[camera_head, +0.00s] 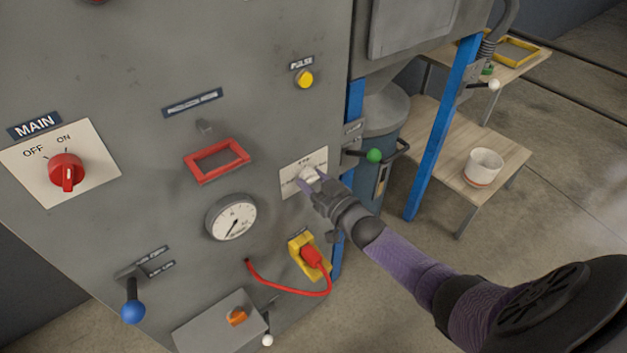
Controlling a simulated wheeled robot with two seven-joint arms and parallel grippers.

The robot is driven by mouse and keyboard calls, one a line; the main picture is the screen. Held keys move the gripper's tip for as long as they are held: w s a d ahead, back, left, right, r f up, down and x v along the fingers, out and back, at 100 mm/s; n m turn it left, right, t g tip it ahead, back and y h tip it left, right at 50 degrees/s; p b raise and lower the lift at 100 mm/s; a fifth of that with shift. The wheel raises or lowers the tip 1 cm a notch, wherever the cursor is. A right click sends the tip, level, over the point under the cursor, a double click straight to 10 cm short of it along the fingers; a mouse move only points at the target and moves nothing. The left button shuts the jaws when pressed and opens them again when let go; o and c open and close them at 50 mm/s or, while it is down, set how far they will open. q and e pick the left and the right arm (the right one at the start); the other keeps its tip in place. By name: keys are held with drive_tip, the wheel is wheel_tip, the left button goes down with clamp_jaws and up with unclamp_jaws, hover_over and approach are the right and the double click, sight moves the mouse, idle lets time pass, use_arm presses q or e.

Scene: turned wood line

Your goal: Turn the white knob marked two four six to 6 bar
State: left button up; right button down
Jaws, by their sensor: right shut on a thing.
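The white knob (307,174) sits on a pale plate (291,186) at the right side of the grey panel. The plate's markings are too small to read, and the knob's pointer is hidden by my fingers. My right gripper (312,181) reaches in from the lower right and is shut on the white knob. A round gauge (231,217) with a white face and a dark needle is left of and below the knob; its needle points to the lower left. My left gripper is not in view.
A red MAIN switch (67,172), a red frame (216,160), a yellow button (304,79) and a blue-ended lever (133,311) are on the panel. A red plug and cable (312,257) sit just below my gripper. A green-knobbed handle (374,156) juts out at right.

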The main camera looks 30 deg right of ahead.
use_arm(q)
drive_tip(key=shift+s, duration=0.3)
use_arm(e)
drive_tip(key=shift+c, duration=2.4)
unclamp_jaws()
drive_tip(key=o, duration=0.3)
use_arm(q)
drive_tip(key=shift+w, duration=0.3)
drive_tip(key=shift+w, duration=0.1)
